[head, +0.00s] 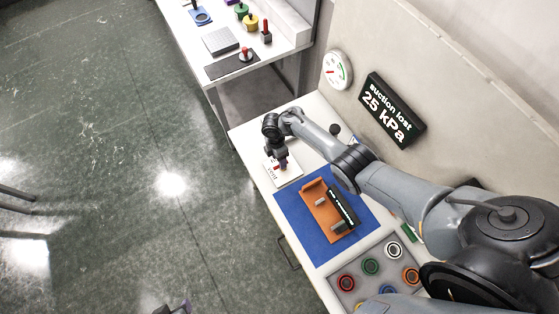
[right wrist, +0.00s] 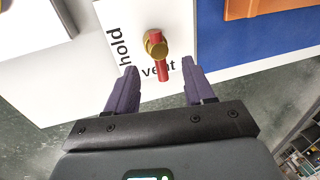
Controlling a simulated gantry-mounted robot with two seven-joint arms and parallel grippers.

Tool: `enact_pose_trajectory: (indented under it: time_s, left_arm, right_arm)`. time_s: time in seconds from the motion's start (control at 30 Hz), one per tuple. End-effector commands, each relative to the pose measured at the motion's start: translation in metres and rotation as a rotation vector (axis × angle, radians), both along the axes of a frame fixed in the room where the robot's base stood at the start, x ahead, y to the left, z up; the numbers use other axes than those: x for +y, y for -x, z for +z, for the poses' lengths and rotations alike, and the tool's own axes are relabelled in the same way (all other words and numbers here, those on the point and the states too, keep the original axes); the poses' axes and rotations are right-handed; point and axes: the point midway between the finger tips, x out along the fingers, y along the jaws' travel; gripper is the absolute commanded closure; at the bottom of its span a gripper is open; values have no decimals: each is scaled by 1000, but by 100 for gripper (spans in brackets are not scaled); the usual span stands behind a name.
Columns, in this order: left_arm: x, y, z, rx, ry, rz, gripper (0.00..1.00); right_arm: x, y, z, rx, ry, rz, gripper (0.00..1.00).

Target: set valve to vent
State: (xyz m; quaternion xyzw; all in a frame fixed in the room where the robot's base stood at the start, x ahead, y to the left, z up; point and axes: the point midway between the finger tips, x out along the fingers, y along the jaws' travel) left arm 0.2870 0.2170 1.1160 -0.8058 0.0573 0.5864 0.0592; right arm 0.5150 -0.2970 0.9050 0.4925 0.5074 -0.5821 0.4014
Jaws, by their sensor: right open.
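The valve (right wrist: 155,46) has a brass hub and a red handle on a white plate (right wrist: 112,18). The plate also shows in the head view (head: 288,175). In the right wrist view the plate reads "hold" at the left and "vent" at the bottom. The red handle's long end points down over the "vent" lettering, hiding part of it. My right gripper (right wrist: 159,67) is open, its purple fingers apart on either side of the handle's lower end; contact is not visible. In the head view my right gripper (head: 281,165) hides most of the valve. My left gripper (head: 180,307) barely shows at the bottom edge.
A blue mat (head: 366,212) with an orange fixture (head: 315,204) lies beside the plate. A grey tray (head: 345,267) holds several coloured rings. A dark sign (head: 392,110) reads "suction lost 25 kPa", near a round gauge (head: 337,70). Another table (head: 284,54) stands behind.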

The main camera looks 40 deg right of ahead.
Motion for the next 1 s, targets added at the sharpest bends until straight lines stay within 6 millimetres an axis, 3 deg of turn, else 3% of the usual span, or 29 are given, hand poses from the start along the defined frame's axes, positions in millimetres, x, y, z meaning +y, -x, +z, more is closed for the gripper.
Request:
enact_pose_trajectory:
  time_s: [0.1, 0.4, 0.6, 1.0]
  left_arm:
    - [0, 0, 12, 0, 2, 2, 57]
    - [0, 0, 26, 0, -1, -1, 57]
    - [2, 0, 28, 0, -8, -6, 57]
    - [3, 0, 28, -1, -12, -8, 57]
  right_arm:
    - [-1, -5, 25, -3, 0, 0, 47]
    - [-2, -13, 67, -1, -1, 0, 47]
    - [-2, -15, 76, -1, 0, 0, 47]
    - [-2, -15, 76, 0, 0, 0, 47]
